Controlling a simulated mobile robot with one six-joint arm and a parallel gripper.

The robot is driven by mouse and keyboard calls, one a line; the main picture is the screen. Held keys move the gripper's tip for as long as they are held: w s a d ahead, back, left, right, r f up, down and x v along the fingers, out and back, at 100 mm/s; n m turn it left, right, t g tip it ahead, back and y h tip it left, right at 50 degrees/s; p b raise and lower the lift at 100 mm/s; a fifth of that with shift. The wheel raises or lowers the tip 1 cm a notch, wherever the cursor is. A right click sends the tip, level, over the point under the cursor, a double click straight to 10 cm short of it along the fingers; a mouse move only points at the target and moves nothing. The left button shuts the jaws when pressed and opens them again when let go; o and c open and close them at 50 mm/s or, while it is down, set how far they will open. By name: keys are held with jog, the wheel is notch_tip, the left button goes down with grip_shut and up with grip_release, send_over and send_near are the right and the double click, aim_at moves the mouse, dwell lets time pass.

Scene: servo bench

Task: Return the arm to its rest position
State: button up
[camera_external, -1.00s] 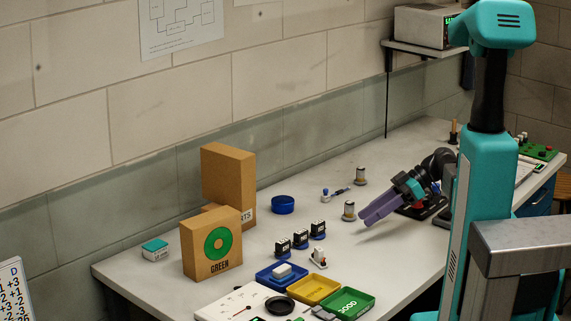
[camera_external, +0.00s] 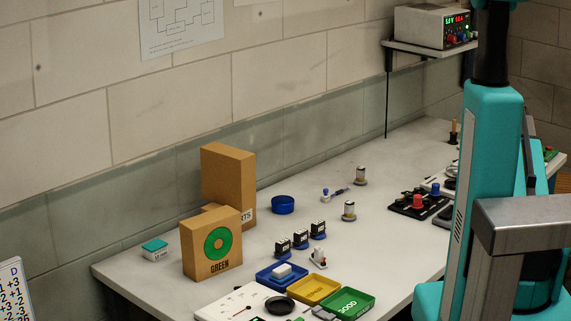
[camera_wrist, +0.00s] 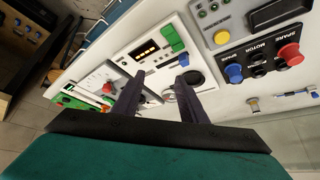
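My gripper (camera_wrist: 161,70) shows in the wrist view with its two dark fingers apart and nothing held between them. In the external view my gripper and forearm are hidden behind my teal column. I cannot tell there how the arm is folded.
The bench (camera_external: 400,165) carries a black block with a red knob (camera_external: 418,203), also in the wrist view (camera_wrist: 265,55). Cardboard boxes (camera_external: 212,245), several small servos and blue, yellow (camera_external: 314,289) and green trays stand left. A power supply (camera_external: 432,27) sits on a shelf.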

jog(key=s+d+f+m+h+b, duration=0.1)
jog(key=s+d+f+m+h, duration=0.2)
jog(key=d, duration=0.4)
jog(key=s+d+f+m+h+b, duration=0.1)
jog(key=s+d+f+m, duration=0.35)
jog(key=d, duration=0.25)
jog(key=s+a+f+m+g+y+b, duration=0.1)
jog(key=s+a+f+b, duration=0.2)
jog(key=f, duration=0.9)
jog(key=s+a+f+m+g+y+b, duration=0.15)
jog(key=s+f, duration=0.25)
jog(key=f, duration=0.8)
jog(key=s+a+f+n+g+y+b, duration=0.1)
jog(key=s+a+f+n+g, duration=0.1)
jog(key=s+a+f, duration=0.65)
jog(key=s+a+f+n+g+y+b, duration=0.1)
jog(key=s+a+f+n+g, duration=0.1)
jog(key=s+a+f, duration=0.6)
jog(key=s+a+f+n+g, duration=0.2)
jog(key=s+a+f+n, duration=0.1)
jog(key=s+a, duration=0.3)
jog(key=s+a+f+n+g+b, duration=0.1)
jog(key=s+a+f+n+g, duration=0.1)
jog(key=s+a, duration=0.4)
jog(key=s+f+g+h, duration=0.1)
jog(key=s+f, duration=0.1)
jog(key=s, duration=0.3)
jog(key=shift+s+a+f+n, duration=0.25)
jog(key=shift+s+f+n, duration=0.05)
jog(key=shift+f+n, duration=0.1)
